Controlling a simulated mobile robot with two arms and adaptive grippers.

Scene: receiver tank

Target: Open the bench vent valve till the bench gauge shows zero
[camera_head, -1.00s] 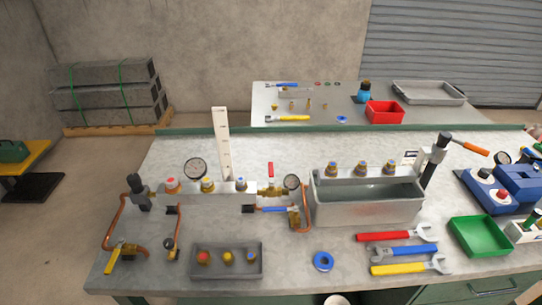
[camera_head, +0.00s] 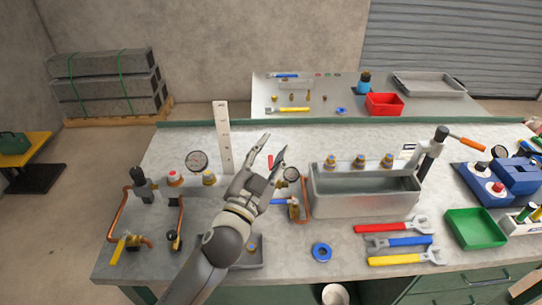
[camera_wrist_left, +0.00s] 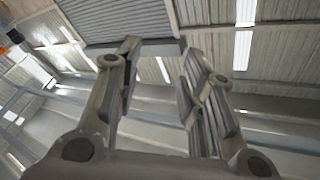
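A pipe manifold on the bench carries a large gauge (camera_head: 196,161) at its left and a smaller gauge (camera_head: 291,174) at its right. Their readings are too small to tell. A red valve handle (camera_head: 270,160) stands upright beside the smaller gauge, and a blue handle (camera_head: 281,202) lies level below it. A yellow-handled valve (camera_head: 119,249) is at the bench's front left. Which one is the vent valve, I cannot tell. My left gripper (camera_head: 274,144) is open and empty, fingers pointing up, in front of the manifold's right part, which it partly hides. The left wrist view shows its spread fingers (camera_wrist_left: 157,50).
A steel tank (camera_head: 366,200) stands right of the manifold. Several wrenches (camera_head: 400,242), a blue tape ring (camera_head: 322,252) and a green tray (camera_head: 476,228) lie in front. My forearm covers part of a grey fitting tray (camera_head: 250,262). A second table stands behind.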

